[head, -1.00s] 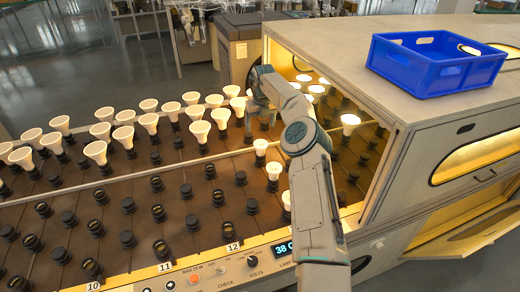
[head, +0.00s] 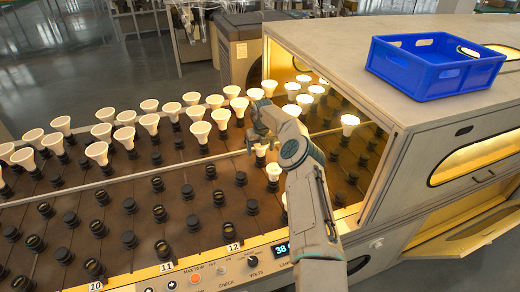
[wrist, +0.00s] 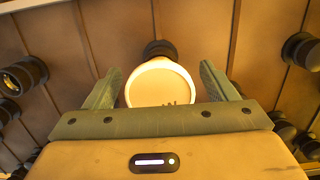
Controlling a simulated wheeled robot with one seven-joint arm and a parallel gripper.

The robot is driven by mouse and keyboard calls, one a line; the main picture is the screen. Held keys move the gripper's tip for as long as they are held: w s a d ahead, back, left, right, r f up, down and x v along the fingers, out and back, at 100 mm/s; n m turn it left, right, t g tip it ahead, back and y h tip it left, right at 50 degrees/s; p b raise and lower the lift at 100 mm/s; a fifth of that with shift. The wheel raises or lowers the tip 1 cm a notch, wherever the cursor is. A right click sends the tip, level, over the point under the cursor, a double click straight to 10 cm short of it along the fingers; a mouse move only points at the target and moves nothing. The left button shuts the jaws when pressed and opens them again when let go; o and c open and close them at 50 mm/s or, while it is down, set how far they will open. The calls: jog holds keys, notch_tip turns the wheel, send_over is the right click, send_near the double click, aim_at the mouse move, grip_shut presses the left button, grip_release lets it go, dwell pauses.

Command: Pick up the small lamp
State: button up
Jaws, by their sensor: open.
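A small lamp (wrist: 160,84) with a pale, glowing round face sits in a black socket (wrist: 160,49) in the wrist view. My gripper (wrist: 165,86) is open, with one finger on each side of this lamp. Gaps show between the lamp and both fingers; the lower edge of its face is close to the gripper body. In the head view my gripper (head: 258,142) is over a lamp (head: 260,157) at the near end of the lamp rows, partly hiding it.
Several white cone lamps (head: 97,152) stand upright in rows on the brown deck, with many empty black sockets (head: 158,213) in front. A box-shaped chamber (head: 385,190) with an open side stands at right, a blue crate (head: 425,82) on top. A control panel (head: 225,265) runs along the front.

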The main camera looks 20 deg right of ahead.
jog(key=c, duration=1.1)
